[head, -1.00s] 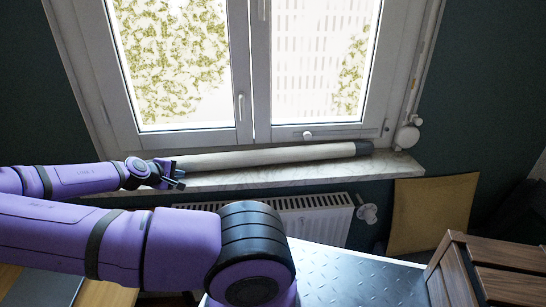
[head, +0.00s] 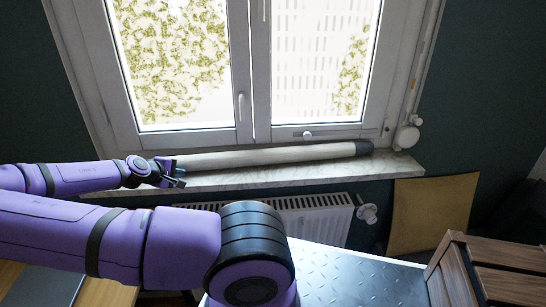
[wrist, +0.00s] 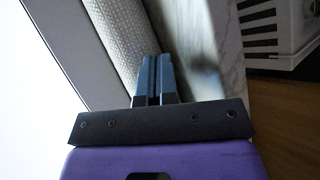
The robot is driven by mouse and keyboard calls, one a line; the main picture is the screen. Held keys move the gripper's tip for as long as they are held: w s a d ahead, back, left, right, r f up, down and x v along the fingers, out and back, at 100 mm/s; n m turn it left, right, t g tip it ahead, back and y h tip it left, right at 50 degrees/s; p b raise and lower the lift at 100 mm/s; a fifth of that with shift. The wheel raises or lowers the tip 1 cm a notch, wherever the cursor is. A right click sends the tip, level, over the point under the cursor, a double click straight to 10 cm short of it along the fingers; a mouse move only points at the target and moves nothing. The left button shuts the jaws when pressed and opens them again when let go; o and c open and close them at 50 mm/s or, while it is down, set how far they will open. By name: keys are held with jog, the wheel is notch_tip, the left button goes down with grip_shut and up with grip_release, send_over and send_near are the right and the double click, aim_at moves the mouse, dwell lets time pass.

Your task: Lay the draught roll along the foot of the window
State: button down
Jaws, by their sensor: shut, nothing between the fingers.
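The draught roll (head: 265,157) is a long pale grey cylinder with a dark end cap at its right. It lies on the marble sill along the foot of the window (head: 255,70). Its left end is hidden behind my gripper (head: 180,175) in the head view. In the wrist view the roll (wrist: 118,40) shows as a textured pale band between the window frame and the sill. My gripper (wrist: 155,60) is shut and empty, its fingers beside the roll on its room side, over the sill. I cannot tell whether they touch the roll.
The marble sill (head: 240,180) has bare room in front of the roll and at its right end. A white radiator (head: 310,218) stands below. A tan panel (head: 430,215) and a wooden slatted piece (head: 490,265) are at right.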

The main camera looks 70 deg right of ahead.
aim_at(180, 167)
jog(key=shift+w+d, duration=0.3)
jog(key=shift+d, duration=0.5)
jog(key=shift+w+d, duration=0.3)
jog(key=shift+d, duration=0.5)
dwell(1.3)
jog(key=shift+a, duration=0.1)
dwell(0.3)
jog(key=shift+s+a, duration=0.4)
jog(key=shift+a, duration=0.45)
jog(key=shift+a, duration=0.1)
jog(key=a, duration=0.1)
jog(key=s+a, duration=0.1)
jog(key=a, duration=0.1)
jog(key=s+a, duration=0.1)
jog(key=shift+a, duration=0.2)
jog(key=shift+w+a, duration=0.1)
dwell(0.5)
